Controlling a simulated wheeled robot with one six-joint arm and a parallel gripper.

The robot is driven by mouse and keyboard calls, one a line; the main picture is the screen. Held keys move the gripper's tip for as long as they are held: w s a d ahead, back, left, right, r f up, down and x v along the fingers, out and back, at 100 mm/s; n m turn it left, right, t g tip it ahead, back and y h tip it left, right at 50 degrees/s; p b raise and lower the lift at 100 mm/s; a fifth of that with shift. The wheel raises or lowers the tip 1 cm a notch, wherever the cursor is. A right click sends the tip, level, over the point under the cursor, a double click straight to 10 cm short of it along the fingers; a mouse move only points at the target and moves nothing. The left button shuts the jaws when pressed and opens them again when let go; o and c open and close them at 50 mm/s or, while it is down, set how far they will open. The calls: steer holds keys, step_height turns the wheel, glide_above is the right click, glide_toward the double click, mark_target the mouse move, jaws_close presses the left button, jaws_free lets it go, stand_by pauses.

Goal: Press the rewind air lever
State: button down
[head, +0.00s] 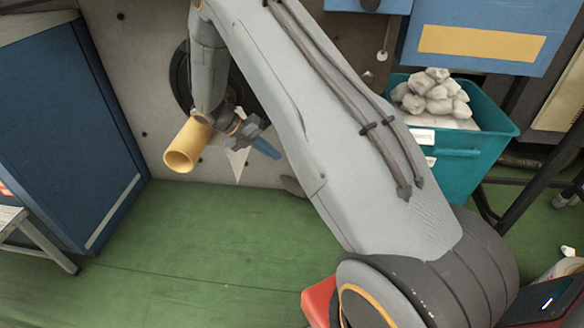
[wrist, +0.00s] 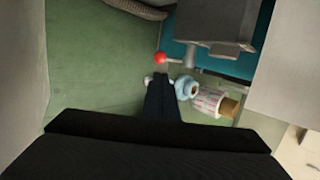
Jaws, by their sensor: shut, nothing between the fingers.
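A lever with a red ball knob (wrist: 160,58) shows in the wrist view, just beyond my fingertips and near the picture's middle. Its short grey rod runs right from the knob toward a grey housing (wrist: 222,25). I take this for the air lever; no label on it is readable. My gripper (wrist: 160,82) is shut and empty, its dark fingers pointing at a spot just below the knob in the picture. A gap shows between the fingertips and the knob; depth is hard to judge. In the head view, I cannot make out the red knob.
In the head view, a yellow tube (head: 187,145) is near my wrist. A teal bin (head: 470,152) with pale lumps (head: 433,94) stands right, a blue cabinet (head: 65,130) left. Green floor (head: 160,255) is open in front.

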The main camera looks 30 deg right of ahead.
steer(key=b+x, duration=0.4)
steer(key=x, duration=0.9)
steer(key=shift+d+f, duration=0.15)
steer(key=shift+f, duration=0.15)
steer(key=shift+s, duration=0.1)
